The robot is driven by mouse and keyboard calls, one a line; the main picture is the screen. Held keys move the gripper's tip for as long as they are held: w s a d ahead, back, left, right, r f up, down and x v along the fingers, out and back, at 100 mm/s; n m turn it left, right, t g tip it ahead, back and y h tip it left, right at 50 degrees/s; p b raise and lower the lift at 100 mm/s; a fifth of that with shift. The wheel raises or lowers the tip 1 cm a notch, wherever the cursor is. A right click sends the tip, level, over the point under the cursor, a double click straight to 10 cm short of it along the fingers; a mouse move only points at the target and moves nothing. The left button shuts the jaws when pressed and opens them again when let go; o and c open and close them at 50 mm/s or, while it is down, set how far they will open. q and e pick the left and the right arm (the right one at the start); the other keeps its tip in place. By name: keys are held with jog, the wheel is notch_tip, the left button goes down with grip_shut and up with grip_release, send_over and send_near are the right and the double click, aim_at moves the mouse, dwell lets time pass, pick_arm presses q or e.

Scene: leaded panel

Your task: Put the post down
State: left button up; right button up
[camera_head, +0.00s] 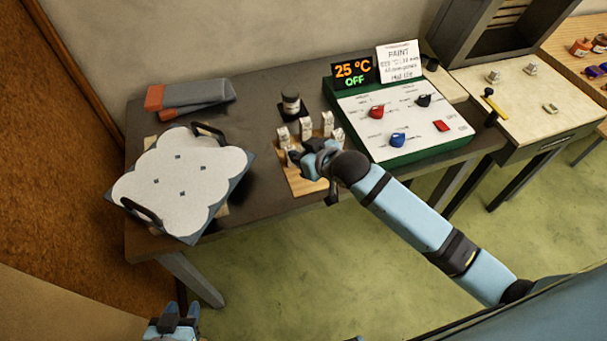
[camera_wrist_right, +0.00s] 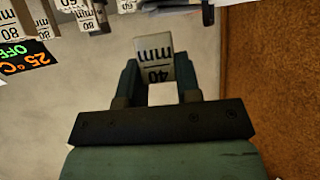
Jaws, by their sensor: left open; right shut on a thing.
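My right gripper (camera_head: 312,160) is over the near part of a small wooden board (camera_head: 303,186) on the dark table. The right wrist view shows it (camera_wrist_right: 160,85) shut on a pale post (camera_wrist_right: 155,62) marked "40 mm". Whether the held post's foot touches the board is hidden. Several other pale posts stand on the board, among them one at the back (camera_head: 305,127) and one to its right (camera_head: 327,122). Posts marked 80 and 60 show at the top of the right wrist view. My left gripper (camera_head: 172,312) is open and empty at the bottom, below the table's front edge.
A white, scalloped panel on a blue tray (camera_head: 240,177) with black handles lies left. A green-edged control panel (camera_head: 400,120) with a display reading 25 °C OFF (camera_head: 352,72) stands right.

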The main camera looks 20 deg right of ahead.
send_over(302, 187)
notch_tip(302, 187, down, 7)
jog(key=shift+r, duration=0.2)
jog(key=shift+f, duration=1.8)
jog(key=o, duration=0.9)
jog(key=shift+f, duration=0.15)
jog(key=shift+o, duration=0.2)
jog(key=v, duration=1.2)
jog(key=s+f+m+h, duration=0.1)
jog(key=s+f+m, duration=0.1)
jog(key=s+f, duration=0.7)
jog(key=s, duration=0.5)
jog(key=shift+s+a+f+h, duration=0.2)
jog(key=shift+s+a+h, duration=0.05)
jog(key=shift+h, duration=0.15)
